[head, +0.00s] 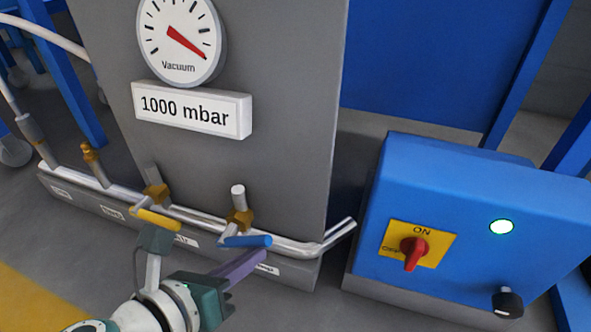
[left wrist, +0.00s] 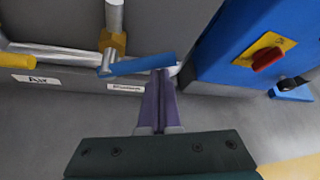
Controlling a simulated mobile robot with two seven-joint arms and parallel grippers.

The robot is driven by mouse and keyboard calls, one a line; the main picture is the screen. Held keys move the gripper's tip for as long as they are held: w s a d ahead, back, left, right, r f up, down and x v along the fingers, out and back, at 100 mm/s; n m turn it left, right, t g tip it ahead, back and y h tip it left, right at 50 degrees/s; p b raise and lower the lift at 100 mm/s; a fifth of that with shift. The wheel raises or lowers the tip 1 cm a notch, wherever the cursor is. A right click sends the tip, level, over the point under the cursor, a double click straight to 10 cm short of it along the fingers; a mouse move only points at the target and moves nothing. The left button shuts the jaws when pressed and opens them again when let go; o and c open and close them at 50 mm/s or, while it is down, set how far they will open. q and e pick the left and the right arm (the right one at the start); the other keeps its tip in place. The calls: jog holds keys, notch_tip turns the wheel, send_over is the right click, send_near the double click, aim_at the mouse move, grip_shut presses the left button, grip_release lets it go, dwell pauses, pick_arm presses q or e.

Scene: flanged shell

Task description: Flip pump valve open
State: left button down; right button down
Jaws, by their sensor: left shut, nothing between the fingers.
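The pump valve has a blue handle (head: 247,240) on a brass body (head: 240,220) under a short upright stub, and its handle lies roughly along the silver pipe. The blue handle (left wrist: 140,65) also shows in the left wrist view, above a white label (left wrist: 125,87) too blurred to read fully. My left gripper (head: 266,240) has purple fingers, shut together and empty, with their tips at the handle's right end. In the left wrist view, the fingertips (left wrist: 160,74) overlap the handle's lower edge; I cannot tell whether they touch it. My right gripper is out of view.
A yellow-handled valve (head: 158,220) sits left on the same pipe. Above are a vacuum gauge (head: 181,40) and a "1000 mbar" sign (head: 192,109).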

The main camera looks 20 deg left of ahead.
pick_arm(q)
jog(key=shift+w+a+r+p, duration=0.15)
jog(key=shift+a+r+p, duration=0.55)
jog(key=shift+r+p, duration=0.3)
jog(key=a, duration=0.1)
jog(key=a+r+p, duration=0.1)
jog(key=a+p, duration=0.1)
jog(key=shift+w+a+r, duration=0.15)
jog(key=shift+w+r, duration=0.05)
jog(key=shift+r, duration=0.05)
jog(key=shift+a, duration=0.15)
